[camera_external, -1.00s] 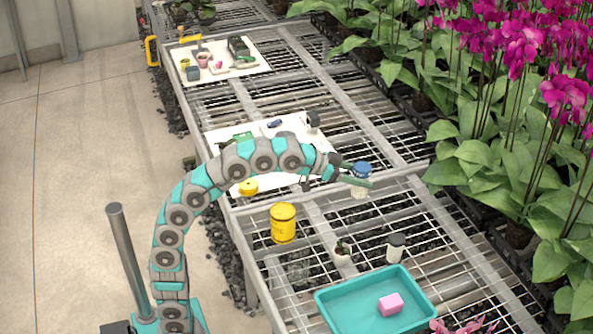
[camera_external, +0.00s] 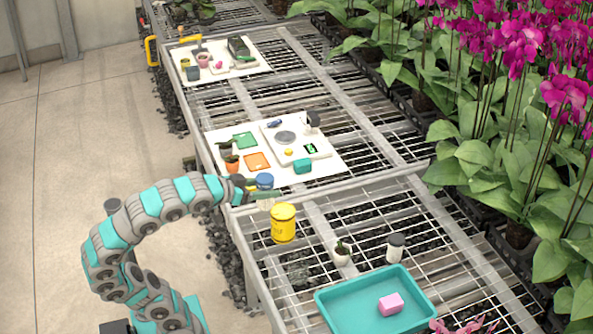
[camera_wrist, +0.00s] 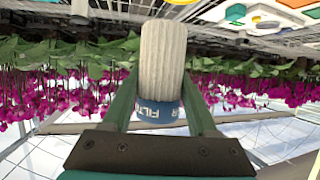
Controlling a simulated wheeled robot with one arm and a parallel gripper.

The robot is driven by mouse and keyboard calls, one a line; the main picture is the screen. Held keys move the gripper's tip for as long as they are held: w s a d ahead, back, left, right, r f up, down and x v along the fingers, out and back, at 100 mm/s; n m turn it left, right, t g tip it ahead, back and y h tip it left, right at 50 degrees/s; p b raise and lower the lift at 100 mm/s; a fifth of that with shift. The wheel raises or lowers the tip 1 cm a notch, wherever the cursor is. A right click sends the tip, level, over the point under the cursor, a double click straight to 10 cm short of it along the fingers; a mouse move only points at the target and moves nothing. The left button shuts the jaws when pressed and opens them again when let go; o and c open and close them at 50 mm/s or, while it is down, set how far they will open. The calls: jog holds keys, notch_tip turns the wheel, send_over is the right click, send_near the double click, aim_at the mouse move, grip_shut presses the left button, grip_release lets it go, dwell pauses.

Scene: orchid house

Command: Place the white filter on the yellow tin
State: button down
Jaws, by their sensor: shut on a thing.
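The white filter (camera_wrist: 162,62) is a ribbed white cylinder with a blue lettered band, held between my two fingers in the wrist view. In the external view the white filter (camera_external: 266,202) shows its blue end up, above and left of the yellow tin. My gripper (camera_external: 266,192) is shut on it, near the left edge of the bench. The yellow tin (camera_external: 283,224) stands upright on the wire bench, just right of and below my gripper in the picture. The filter looks apart from the tin.
A white board (camera_external: 326,166) with a scale, colored squares and small pots lies behind my gripper. A teal tray (camera_external: 327,304) with a pink block (camera_external: 390,304), a small potted plant (camera_external: 342,253) and a dark-lidded white jar (camera_external: 395,247) stand in front. Orchids (camera_external: 480,150) line the right.

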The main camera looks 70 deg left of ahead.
jog(key=s+a+f+n+y, duration=0.2)
jog(key=s+a, duration=0.2)
jog(key=s, duration=0.6)
jog(key=p, duration=0.1)
send_over(282, 210)
jog(key=shift+w+f+g, duration=0.15)
jog(key=shift+f+g, duration=0.15)
jog(key=shift+f, duration=2.25)
jog(key=shift+f, duration=0.2)
jog(key=shift+c, duration=0.9)
grip_release()
jog(key=shift+r, duration=0.1)
